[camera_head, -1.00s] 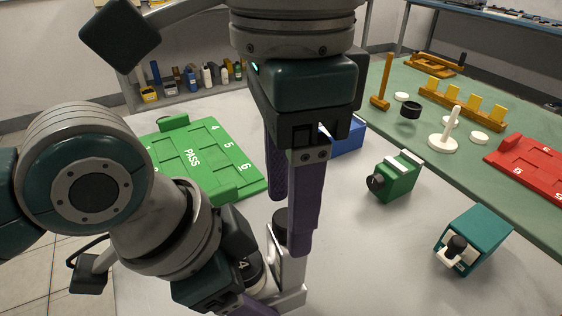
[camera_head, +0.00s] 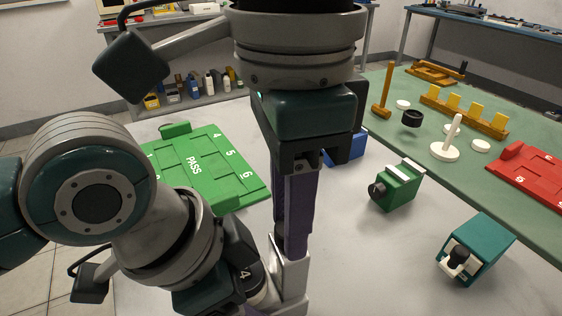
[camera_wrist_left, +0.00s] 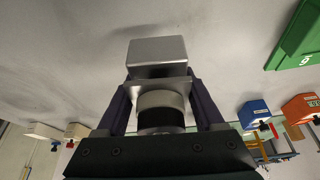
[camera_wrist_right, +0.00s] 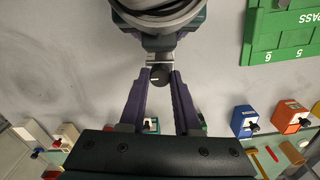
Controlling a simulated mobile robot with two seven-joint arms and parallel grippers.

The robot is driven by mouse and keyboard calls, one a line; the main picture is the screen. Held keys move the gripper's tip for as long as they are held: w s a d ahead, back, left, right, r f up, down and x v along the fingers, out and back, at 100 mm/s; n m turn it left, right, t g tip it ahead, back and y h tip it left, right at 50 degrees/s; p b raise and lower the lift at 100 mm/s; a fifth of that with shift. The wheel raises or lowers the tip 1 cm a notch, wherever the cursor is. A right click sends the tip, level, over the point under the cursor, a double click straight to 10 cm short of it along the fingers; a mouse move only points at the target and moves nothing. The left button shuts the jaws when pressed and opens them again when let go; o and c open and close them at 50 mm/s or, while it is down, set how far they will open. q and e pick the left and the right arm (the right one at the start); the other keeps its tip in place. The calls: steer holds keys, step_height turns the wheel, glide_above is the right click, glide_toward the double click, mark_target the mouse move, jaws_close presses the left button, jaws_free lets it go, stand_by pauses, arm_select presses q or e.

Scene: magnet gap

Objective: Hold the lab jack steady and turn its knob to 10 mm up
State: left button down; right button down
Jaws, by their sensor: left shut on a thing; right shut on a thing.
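The lab jack shows in the head view as a pale metal body (camera_head: 292,275) at the bottom centre, partly hidden by my arms. In the left wrist view its silver block (camera_wrist_left: 157,55) and a round part (camera_wrist_left: 160,100) lie between the purple fingers. My left gripper (camera_wrist_left: 160,88) is shut on the jack. The dark knob (camera_wrist_right: 160,76) shows in the right wrist view between the tips of my right gripper (camera_wrist_right: 160,73), which is shut on it from above. In the head view my right gripper's fingers (camera_head: 297,250) point down and mostly hide the knob. The scale reading is not visible.
A green PASS board (camera_head: 225,185) lies at left on the white table (camera_head: 370,265). A green box (camera_head: 398,188), a teal box (camera_head: 485,245) and a blue box (camera_head: 357,147) stand at right. A green bench (camera_head: 400,130) with wooden items and a red board (camera_head: 530,170) lies beyond.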

steer(key=shift+m, duration=0.3)
steer(key=c, duration=0.6)
jaws_free()
steer(key=shift+r, duration=0.1)
step_height(320, 180, up, 12)
arm_select(q)
jaws_free()
stand_by(0.3)
